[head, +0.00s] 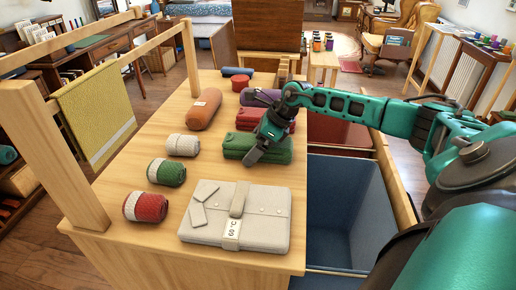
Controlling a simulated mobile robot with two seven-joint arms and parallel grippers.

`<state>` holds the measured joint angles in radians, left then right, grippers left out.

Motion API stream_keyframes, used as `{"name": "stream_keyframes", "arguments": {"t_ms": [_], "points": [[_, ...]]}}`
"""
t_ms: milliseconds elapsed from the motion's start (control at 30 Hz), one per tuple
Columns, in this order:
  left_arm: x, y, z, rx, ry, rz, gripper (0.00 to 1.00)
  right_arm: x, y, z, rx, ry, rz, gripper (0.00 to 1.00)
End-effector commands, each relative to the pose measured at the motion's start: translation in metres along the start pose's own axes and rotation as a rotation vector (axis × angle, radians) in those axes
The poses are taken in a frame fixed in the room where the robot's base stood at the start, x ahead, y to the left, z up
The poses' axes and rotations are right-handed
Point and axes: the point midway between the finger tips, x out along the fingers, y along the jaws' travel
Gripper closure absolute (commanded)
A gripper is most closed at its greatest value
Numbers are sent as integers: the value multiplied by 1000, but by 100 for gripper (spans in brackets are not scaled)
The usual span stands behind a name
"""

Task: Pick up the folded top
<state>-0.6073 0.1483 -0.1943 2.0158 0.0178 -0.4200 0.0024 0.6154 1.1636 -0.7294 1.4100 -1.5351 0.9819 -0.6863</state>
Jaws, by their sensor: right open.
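Several folded garments lie on a light wooden table. I cannot tell for certain which is the folded top. My right gripper (260,152) is open and points down over the green garment, partly hiding it and the red one. Contact with the green garment is unclear. My left gripper is not in view.
Rolled cloths in red (146,207), green (166,172), white (183,145) and orange (205,108) line the table's left side. A wooden rail with a yellow cloth (95,115) stands left. A blue-lined bin (342,200) adjoins the right edge.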

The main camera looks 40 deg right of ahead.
Motion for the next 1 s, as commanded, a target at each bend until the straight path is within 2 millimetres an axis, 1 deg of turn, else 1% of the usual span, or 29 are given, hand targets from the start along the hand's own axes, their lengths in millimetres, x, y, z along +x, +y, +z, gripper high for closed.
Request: {"name": "stream_keyframes", "arguments": {"t_ms": [67,100,633,867,1000], "points": [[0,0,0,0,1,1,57,0,0,0,0,0,0,0],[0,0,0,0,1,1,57,0,0,0,0,0,0,2],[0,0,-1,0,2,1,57,-1,0,0,0,-1,0,53],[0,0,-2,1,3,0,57,-1,0,1,0,-2,0,54],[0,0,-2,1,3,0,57,-5,0,4,-1,-3,-1,54]]}}
